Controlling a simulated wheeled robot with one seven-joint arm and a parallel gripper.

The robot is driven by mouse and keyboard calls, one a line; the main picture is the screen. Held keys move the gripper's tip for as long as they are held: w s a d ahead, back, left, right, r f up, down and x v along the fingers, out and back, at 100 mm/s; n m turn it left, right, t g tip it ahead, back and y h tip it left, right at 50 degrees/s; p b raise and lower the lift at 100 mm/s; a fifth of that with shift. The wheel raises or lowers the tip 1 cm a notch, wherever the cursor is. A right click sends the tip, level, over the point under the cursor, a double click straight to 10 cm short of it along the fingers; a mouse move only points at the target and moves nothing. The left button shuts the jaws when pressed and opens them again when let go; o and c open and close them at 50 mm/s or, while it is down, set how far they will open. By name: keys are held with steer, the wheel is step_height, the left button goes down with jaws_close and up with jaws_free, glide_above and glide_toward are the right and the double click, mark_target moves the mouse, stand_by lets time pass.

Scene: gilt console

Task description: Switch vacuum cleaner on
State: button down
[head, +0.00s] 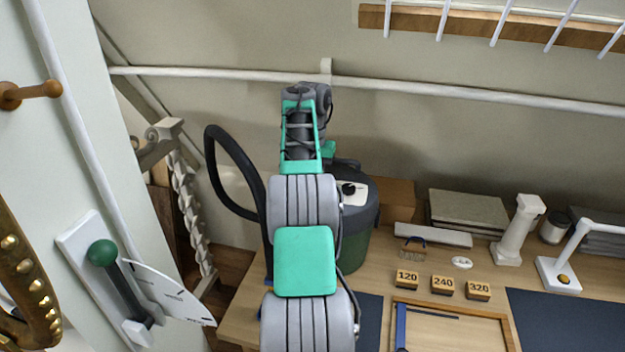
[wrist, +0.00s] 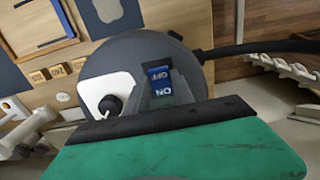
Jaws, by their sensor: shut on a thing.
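The vacuum cleaner (head: 358,222) stands on the wooden bench, with a dark lid and green drum, partly behind my arm. Its lid (wrist: 125,60) fills the middle of the wrist view. A blue switch (wrist: 160,82) marked OFF and ON sits in a dark recess there, beside a white plate (wrist: 92,88) with a black knob (wrist: 110,104). My gripper (wrist: 163,98) is over the lid, shut at the switch; its fingertips are hard to make out. In the head view, my gripper (head: 328,150) is mostly hidden behind the arm, and the switch is hidden.
A black hose (head: 238,172) loops left of the vacuum. Number blocks (head: 442,285), a white column (head: 518,230) and a white lamp (head: 560,273) stand to the right. A green-knobbed lever (head: 103,253) is on the left wall. A white rail (head: 450,95) crosses behind.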

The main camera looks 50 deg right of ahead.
steer(key=c, duration=1.1)
jaws_free()
step_height(320, 180, up, 3)
steer(key=shift+d+r+p, duration=0.1)
steer(key=shift+p, duration=0.9)
steer(key=shift+r, duration=2.25)
